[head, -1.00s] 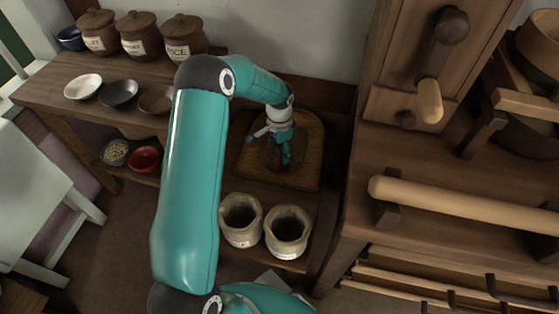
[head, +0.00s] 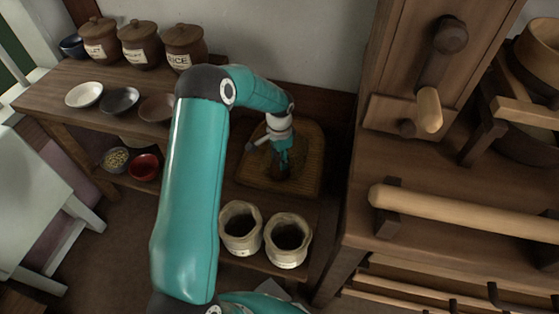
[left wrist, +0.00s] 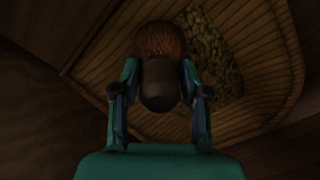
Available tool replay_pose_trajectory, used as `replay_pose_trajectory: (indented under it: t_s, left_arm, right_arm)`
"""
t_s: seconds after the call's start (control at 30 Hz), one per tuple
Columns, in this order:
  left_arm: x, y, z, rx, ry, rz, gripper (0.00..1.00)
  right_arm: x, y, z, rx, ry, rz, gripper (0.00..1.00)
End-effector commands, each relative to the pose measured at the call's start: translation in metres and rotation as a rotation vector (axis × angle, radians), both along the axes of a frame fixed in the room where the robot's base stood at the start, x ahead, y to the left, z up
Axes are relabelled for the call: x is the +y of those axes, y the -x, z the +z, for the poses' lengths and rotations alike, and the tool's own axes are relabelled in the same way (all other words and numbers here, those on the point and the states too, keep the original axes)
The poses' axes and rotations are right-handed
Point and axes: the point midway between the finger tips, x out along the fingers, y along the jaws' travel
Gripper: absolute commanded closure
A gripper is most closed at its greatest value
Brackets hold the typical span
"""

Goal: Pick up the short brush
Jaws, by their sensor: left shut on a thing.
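The short brush (left wrist: 160,80) shows in the left wrist view, with a dark rounded handle toward me and reddish-brown bristles beyond it. My left gripper (left wrist: 159,88) is shut on the brush, with one teal finger on each side of the handle. In the head view my left gripper (head: 283,163) points down over a wooden tray (head: 313,150), and the brush is too dark and covered to make out there. My right gripper is not in view.
Small pale grains (left wrist: 212,55) lie on the tray beside the brush. Two open sacks (head: 287,242) stand in front of the tray. Bowls (head: 119,99) and lidded jars (head: 184,45) stand on the bench at left. A wooden frame with a roller (head: 460,213) rises close on the right.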

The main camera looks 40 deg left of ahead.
Motion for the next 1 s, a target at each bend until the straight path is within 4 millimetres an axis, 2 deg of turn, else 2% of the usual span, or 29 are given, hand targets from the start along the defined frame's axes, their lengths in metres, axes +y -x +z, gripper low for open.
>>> replay_pose_trajectory:
  t_s: [0.17,0.27,0.5,0.7,0.83,1.0]
  left_arm:
    - [0.000,-0.001,0.025,-0.005,-0.002,0.000,0.97]
    - [0.000,-0.002,0.047,-0.006,-0.002,0.000,0.97]
    - [0.000,-0.002,0.112,-0.006,-0.002,-0.001,0.97]
    - [0.000,-0.002,0.160,-0.006,-0.001,-0.001,0.97]
    - [-0.001,-0.001,0.182,-0.002,-0.001,-0.003,0.97]
    - [-0.001,-0.001,0.195,-0.001,-0.001,-0.002,0.97]
  right_arm:
    - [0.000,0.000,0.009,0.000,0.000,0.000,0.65]
    - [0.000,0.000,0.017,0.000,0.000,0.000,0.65]
    - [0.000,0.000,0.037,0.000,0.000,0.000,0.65]
    - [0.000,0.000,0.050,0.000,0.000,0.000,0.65]
    - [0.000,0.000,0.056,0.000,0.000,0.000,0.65]
    - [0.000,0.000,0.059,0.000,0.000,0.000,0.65]
